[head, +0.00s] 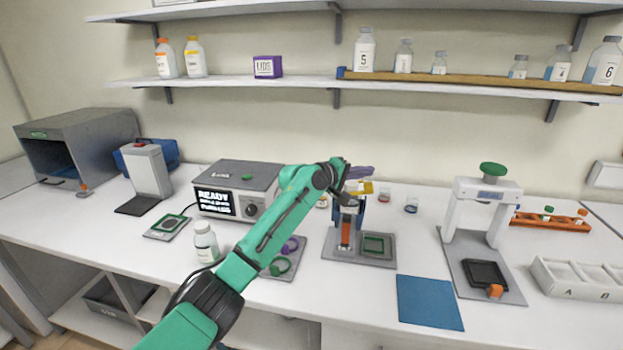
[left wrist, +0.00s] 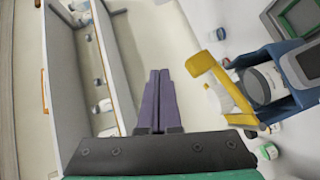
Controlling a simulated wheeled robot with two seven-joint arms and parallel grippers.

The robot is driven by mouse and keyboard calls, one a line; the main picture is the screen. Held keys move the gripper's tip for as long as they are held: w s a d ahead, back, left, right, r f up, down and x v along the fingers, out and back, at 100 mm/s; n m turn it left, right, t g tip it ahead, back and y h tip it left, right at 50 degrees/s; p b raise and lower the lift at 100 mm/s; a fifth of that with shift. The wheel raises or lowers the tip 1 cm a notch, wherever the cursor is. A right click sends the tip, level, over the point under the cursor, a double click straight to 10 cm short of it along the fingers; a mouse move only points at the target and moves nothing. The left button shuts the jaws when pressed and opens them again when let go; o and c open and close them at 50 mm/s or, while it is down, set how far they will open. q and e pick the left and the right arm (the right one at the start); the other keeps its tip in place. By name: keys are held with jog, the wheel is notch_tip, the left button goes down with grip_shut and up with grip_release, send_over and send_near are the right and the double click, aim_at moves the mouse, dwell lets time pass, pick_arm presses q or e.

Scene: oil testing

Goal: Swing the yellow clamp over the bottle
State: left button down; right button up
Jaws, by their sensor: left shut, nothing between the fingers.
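In the head view the clamp (head: 366,187) is a small yellow patch at the top of the stand, just below my left gripper (head: 361,172). That gripper's purple fingers (left wrist: 160,98) are shut together and empty, a little to the left of the clamp in the wrist view. My arm partly hides the stand in the head view. My right gripper is not in view.
A white bottle (head: 205,243) and a grey box reading READY (head: 237,188) stand left of my arm. Small jars (head: 411,206) stand behind the stand. A blue mat (head: 429,302) and a white press (head: 482,215) are to the right. Shelves (head: 420,86) hang above.

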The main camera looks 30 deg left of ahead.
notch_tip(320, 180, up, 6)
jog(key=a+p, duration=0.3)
jog(key=p, duration=0.3)
pick_arm(q)
jog(key=s+r+b, duration=0.5)
jog(key=s+r, duration=0.2)
jog(key=r, duration=0.4)
jog(key=shift+s+a+b, duration=0.2)
jog(key=shift+b, duration=0.15)
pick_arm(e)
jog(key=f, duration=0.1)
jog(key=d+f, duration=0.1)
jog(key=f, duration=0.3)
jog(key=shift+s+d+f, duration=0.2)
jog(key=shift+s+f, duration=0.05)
pick_arm(q)
jog(key=shift+f, duration=0.1)
